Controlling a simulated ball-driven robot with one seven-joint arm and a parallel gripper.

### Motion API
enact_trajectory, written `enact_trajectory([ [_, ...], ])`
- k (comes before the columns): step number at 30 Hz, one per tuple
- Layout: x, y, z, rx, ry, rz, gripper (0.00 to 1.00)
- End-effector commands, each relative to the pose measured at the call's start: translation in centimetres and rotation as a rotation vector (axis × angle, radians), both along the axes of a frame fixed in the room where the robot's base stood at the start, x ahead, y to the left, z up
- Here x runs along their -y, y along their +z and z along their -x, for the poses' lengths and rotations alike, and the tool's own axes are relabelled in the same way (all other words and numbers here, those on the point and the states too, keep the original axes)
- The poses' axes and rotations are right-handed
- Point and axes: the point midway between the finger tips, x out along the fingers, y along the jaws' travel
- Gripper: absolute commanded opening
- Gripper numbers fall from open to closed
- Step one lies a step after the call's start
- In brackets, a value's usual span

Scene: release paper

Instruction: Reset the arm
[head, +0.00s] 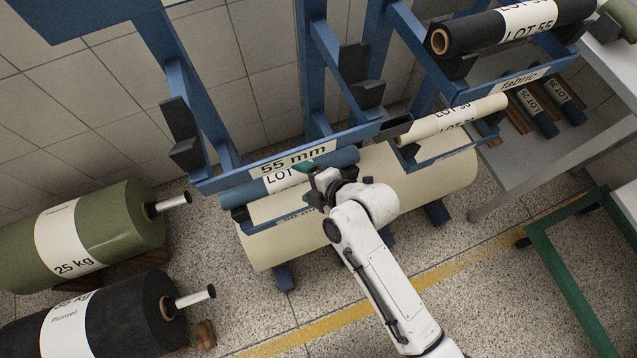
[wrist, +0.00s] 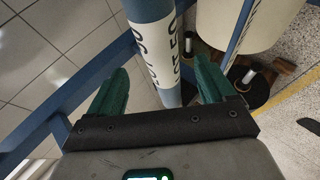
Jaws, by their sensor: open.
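My white arm reaches from the bottom right of the head view up to the blue rack. My gripper (head: 305,168) is at the rack, by the blue roll (head: 345,160) with a white LOT label. In the wrist view my gripper (wrist: 162,88) has its two green fingers wide apart. The blue roll (wrist: 148,12) with its white label runs between and beyond the fingers. I cannot tell whether a finger touches it. Nothing is held.
The blue rack (head: 225,183) also bears a thin cream roll (head: 480,108) and a black roll (head: 470,37). A big cream roll (head: 450,175) lies below. Green (head: 120,225) and black (head: 125,310) rolls lie left. A green frame (head: 560,270) stands right. Floor in front is mostly clear.

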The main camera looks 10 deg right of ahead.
Motion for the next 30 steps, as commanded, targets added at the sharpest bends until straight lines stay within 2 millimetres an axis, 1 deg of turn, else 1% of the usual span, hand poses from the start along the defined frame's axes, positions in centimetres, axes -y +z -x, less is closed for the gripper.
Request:
enact_trajectory([
  [3, 1.3, 1.4, 1.2, 0.002, -0.001, 0.0, 0.83],
  [9, 2.7, 2.9, 2.5, 0.001, -0.001, 0.0, 0.83],
  [14, 3.0, 3.4, 2.9, 0.002, -0.001, 0.0, 0.83],
  [20, 3.0, 3.4, 2.9, 0.0, -0.002, 0.0, 0.83],
  [23, 3.7, 3.3, 3.1, -0.027, -0.029, -0.005, 0.83],
  [26, 5.8, 3.0, 3.8, -0.118, -0.122, -0.018, 0.83],
  [29, 9.2, 2.6, 5.3, -0.269, -0.296, -0.046, 0.83],
  [30, 10.7, 2.4, 6.1, -0.338, -0.384, -0.058, 0.83],
])
